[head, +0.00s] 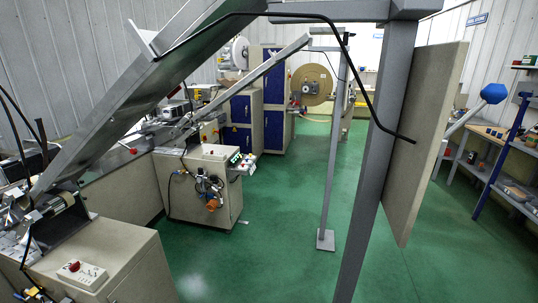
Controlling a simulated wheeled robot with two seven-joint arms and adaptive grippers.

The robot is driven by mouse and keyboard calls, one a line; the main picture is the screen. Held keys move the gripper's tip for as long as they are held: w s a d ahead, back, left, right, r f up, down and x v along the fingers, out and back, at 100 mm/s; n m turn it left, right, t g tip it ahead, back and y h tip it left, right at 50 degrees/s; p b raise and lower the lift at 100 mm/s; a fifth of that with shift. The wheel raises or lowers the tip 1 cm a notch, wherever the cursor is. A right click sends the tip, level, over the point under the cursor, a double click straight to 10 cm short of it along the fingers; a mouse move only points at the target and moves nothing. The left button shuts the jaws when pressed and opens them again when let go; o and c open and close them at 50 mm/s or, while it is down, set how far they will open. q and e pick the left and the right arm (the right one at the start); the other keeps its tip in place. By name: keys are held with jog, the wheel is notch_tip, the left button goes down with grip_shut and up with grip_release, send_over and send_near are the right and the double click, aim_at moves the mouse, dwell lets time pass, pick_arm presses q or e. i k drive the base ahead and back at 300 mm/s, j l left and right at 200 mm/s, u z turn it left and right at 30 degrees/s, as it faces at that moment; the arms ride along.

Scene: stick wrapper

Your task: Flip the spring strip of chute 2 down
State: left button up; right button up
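A large grey metal chute (130,95) slopes from a machine at the lower left up to the top of the head view. A second, thinner chute (245,80) slopes the same way farther back, up to a post. I see no number on either, so I cannot tell which is chute 2. I cannot make out a spring strip on either chute. Neither of my grippers shows in this view.
A grey post (375,170) with a beige panel (425,140) stands close on the right. A black cable (345,45) runs from the near chute to the panel. Beige machine cabinets (200,190) stand at the left. Green floor (275,230) is open between cabinets and post.

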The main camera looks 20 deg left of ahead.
aim_at(39, 122)
jog(key=j+u, duration=0.15)
jog(key=j, duration=0.45)
jog(key=i+j+u, duration=0.1)
jog(key=j, duration=0.45)
jog(key=j+u, duration=0.15)
jog(key=j, duration=0.45)
jog(key=i+j+u, duration=0.15)
jog(key=j, duration=0.4)
jog(key=i+j, duration=0.1)
jog(key=j, duration=0.35)
jog(key=i+j, duration=0.1)
jog(key=j, duration=0.8)
jog(key=l+u, duration=0.2)
